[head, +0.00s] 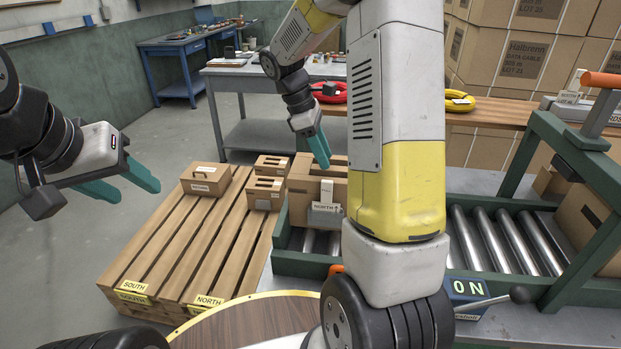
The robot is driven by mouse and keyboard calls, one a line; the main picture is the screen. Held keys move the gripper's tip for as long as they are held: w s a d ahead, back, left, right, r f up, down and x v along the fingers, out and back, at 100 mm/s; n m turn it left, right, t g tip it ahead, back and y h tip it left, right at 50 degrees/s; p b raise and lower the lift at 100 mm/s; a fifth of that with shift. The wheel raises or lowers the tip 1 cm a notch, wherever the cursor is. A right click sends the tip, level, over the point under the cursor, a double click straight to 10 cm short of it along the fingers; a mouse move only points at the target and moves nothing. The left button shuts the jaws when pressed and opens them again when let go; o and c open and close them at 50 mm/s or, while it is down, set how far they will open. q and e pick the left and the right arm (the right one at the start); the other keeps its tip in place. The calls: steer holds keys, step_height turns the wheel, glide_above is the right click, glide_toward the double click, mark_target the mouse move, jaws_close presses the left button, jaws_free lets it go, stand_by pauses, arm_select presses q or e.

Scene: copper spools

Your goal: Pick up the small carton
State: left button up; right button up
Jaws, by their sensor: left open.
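Several brown cartons are at the pallet's far end. I cannot tell which one is the small carton. My left gripper (138,193) is open and empty, in the air left of the pallet and apart from the cartons.
The slatted wooden pallet (165,250) has bare boards in front. A roller conveyor (490,240) with a green frame and another carton (585,225) is at the right. My right arm blocks the middle. Benches and stacked boxes stand behind.

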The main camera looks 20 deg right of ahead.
mark_target(330, 170)
steer(key=shift+x, duration=2.45)
steer(key=shift+f, duration=0.15)
jaws_close()
